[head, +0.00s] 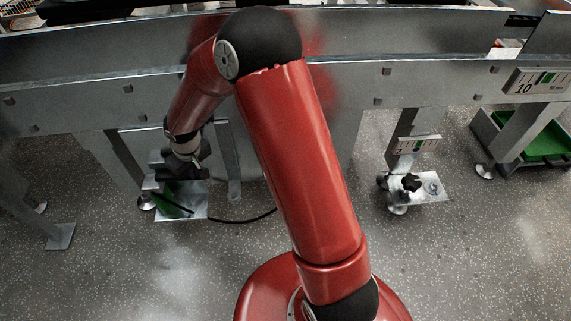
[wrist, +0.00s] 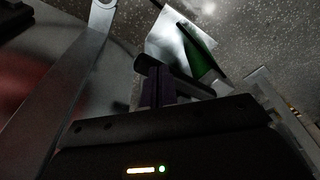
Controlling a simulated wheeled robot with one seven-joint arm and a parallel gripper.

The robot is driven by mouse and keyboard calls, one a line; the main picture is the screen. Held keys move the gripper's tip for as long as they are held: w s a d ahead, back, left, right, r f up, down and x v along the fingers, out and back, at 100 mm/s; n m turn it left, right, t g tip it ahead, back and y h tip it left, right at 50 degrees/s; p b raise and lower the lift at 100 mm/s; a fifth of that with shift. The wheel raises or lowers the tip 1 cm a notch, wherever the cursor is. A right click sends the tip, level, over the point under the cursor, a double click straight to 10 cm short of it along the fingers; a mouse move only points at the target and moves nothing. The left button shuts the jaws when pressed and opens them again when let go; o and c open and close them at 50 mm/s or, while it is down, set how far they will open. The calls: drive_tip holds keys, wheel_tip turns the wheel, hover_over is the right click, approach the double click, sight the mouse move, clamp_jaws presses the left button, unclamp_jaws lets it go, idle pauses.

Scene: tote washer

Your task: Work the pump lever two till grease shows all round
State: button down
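My gripper (head: 180,172) is low at the left, below the conveyor frame, over a bright metal plate (head: 195,211) by a support leg. A long green piece (head: 172,204), perhaps a lever, lies across that plate beside the fingers. The wrist view shows the green piece (wrist: 196,52) and plate (wrist: 166,32) just beyond the dark fingers (wrist: 172,80). Whether the fingers touch or grip anything is unclear. At the right, another plate (head: 431,188) carries a black knob (head: 411,182) under a small sign (head: 414,145) that seems to read 2. No grease can be made out.
The steel conveyor frame (head: 80,90) runs across above the floor. A sign (head: 540,82) reads 10 at the right, above a green tray (head: 545,147). A black hose (head: 243,219) trails from the left plate. Floor between the two plates is open, partly behind my arm.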

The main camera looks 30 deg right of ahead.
wheel_tip(320, 180, down, 4)
drive_tip(key=b, duration=0.3)
idle(0.6)
drive_tip(key=shift+r, duration=0.1)
drive_tip(key=shift+r+p, duration=2.2)
drive_tip(key=shift+r, duration=0.7)
